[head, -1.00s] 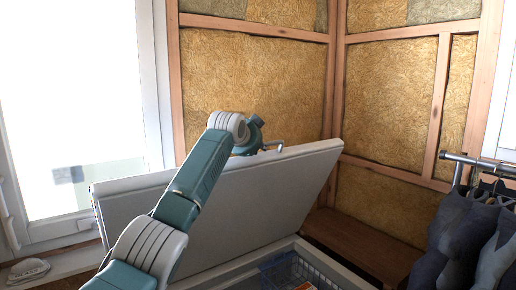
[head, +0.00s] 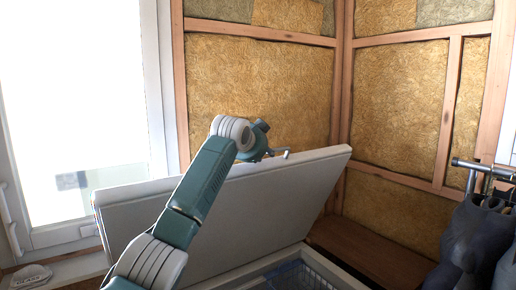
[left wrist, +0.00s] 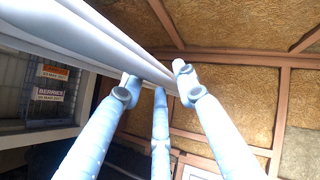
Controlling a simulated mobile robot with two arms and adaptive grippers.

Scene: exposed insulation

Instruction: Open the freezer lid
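The freezer lid (head: 240,210) is a pale grey panel, raised and tilted back, standing well above the chest freezer (head: 262,275), whose rim and inside show at the bottom. My left arm crosses in front of the lid, and my left gripper (head: 278,155) is at its top edge, partly hidden behind it. In the left wrist view, its three fingers (left wrist: 158,86) are spread apart with their tips at the lid's edge (left wrist: 100,35). Whether they press on the lid is unclear. My right gripper is not in view.
A wire basket (head: 290,277) sits inside the freezer; the left wrist view shows food labels (left wrist: 48,94) there. A bright window (head: 75,110) is at the left, insulated wall (head: 260,90) behind, a brown wooden bench (head: 370,250) and hanging dark clothes (head: 470,245) at the right.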

